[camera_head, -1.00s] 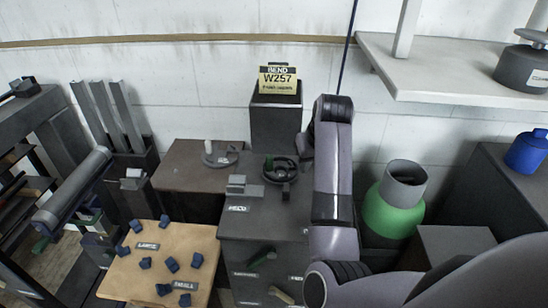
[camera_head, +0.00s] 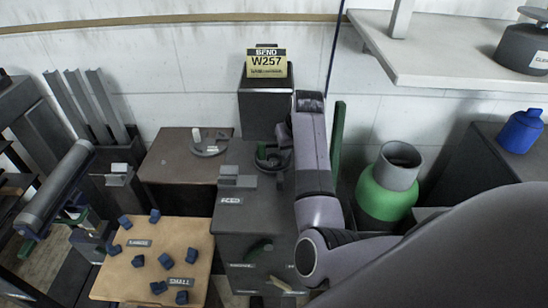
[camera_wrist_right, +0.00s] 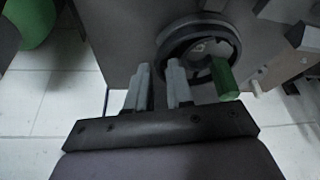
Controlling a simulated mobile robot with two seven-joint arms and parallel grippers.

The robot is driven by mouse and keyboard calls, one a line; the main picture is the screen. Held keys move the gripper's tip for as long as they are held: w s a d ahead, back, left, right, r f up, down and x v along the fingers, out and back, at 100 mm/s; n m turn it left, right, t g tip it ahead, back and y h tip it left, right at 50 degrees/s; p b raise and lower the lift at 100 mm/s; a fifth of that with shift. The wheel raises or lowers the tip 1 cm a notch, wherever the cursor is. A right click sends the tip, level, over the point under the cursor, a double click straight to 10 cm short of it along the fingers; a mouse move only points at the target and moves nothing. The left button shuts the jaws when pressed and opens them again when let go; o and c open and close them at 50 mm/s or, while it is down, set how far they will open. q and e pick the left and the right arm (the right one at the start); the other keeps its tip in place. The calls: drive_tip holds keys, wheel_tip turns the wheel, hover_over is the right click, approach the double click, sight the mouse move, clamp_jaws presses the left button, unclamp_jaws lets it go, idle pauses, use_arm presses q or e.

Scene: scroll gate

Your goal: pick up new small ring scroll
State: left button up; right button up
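Several small dark blue pieces lie on a light wooden board (camera_head: 205,232) at the lower left of the head view. Two of them, a blue piece (camera_head: 158,287) and another blue piece (camera_head: 181,297), lie by a label reading SMALL (camera_head: 182,282). I cannot tell at this size which piece is new, or make out a ring shape. My right gripper (camera_wrist_right: 158,72) shows in the wrist view with its two grey fingers apart and nothing between them. It faces a dark handwheel (camera_wrist_right: 197,50) with a green handle (camera_wrist_right: 223,80). My left gripper is out of view.
The handwheel (camera_head: 266,158) stands on a dark cabinet (camera_head: 262,215) right of the board. My right arm passes beside it. A green and grey vessel (camera_head: 385,190) stands to the right, below a white shelf (camera_head: 440,60). A grey roller (camera_head: 55,190) is at the left.

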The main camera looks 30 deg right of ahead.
drive_tip(key=shift+w+f, duration=0.1)
drive_tip(key=shift+f, duration=0.15)
clamp_jaws()
drive_tip(key=shift+r, duration=0.1)
